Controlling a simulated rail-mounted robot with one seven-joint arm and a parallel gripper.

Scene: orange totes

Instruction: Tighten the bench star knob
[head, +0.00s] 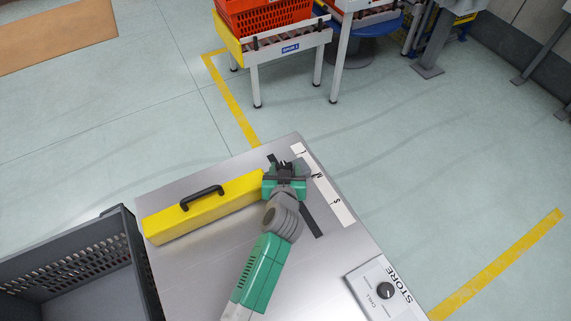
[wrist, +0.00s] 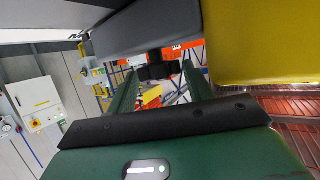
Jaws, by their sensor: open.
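My gripper (head: 286,170), green with dark parts at its tip, is low over the far end of the grey metal bench (head: 190,270), just right of the yellow box. In the wrist view its two green fingers (wrist: 158,85) stand apart, with a gap between them. A small black part (wrist: 156,66) shows between and beyond the fingers; it may be the bench star knob, but its shape is unclear. I cannot tell whether the fingers touch it. In the head view my gripper hides that spot.
A yellow box (head: 205,212) with a black handle lies beside my gripper; its yellow side (wrist: 265,40) fills the wrist view's upper right. A grey crate (head: 60,250) stands left of the bench. A panel with a dark dial (head: 386,290) is at the front right. Orange totes (head: 265,15) stand beyond.

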